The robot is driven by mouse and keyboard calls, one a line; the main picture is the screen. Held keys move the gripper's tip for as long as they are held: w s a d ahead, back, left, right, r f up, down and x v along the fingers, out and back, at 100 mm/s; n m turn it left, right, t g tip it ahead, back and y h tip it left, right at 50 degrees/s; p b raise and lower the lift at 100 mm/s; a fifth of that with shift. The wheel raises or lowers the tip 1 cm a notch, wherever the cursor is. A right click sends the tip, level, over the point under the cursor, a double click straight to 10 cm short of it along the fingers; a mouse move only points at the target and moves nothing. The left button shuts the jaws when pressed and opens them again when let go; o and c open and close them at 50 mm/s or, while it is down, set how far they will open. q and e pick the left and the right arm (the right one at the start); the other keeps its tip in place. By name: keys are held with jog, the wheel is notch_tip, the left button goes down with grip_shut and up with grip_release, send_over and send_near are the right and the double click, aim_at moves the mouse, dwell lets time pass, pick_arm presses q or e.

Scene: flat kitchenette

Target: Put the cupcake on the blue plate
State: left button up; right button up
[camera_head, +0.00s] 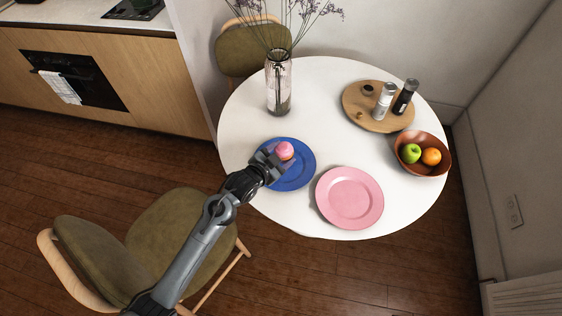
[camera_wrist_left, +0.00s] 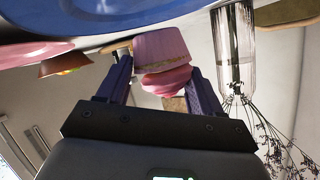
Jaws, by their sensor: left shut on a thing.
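The pink-topped cupcake (camera_head: 285,150) is over the blue plate (camera_head: 299,178) in the head view. My left gripper (camera_head: 279,158) is shut on the cupcake. In the left wrist view the cupcake (camera_wrist_left: 163,62) sits between the two fingers of my left gripper (camera_wrist_left: 160,80), and the picture is upside down. The blue plate (camera_wrist_left: 110,10) shows along the top there. Whether the cupcake's base touches the plate is hard to tell. The gripper and arm hide part of the plate's left side. My right gripper is not in view.
A pink plate (camera_head: 350,198) lies right of the blue plate on the round white table (camera_head: 330,100). A glass vase (camera_head: 279,85) stands behind. A fruit bowl (camera_head: 408,166) and a wooden board (camera_head: 352,106) with shakers are to the right. A chair (camera_head: 160,232) stands in front.

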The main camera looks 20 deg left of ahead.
pick_arm(q)
notch_tip(320, 180, down, 4)
jog(key=shift+r+b, duration=0.1)
jog(key=shift+b, duration=0.5)
jog(key=shift+o, duration=0.8)
jog(key=o, duration=0.5)
jog(key=shift+c, duration=0.2)
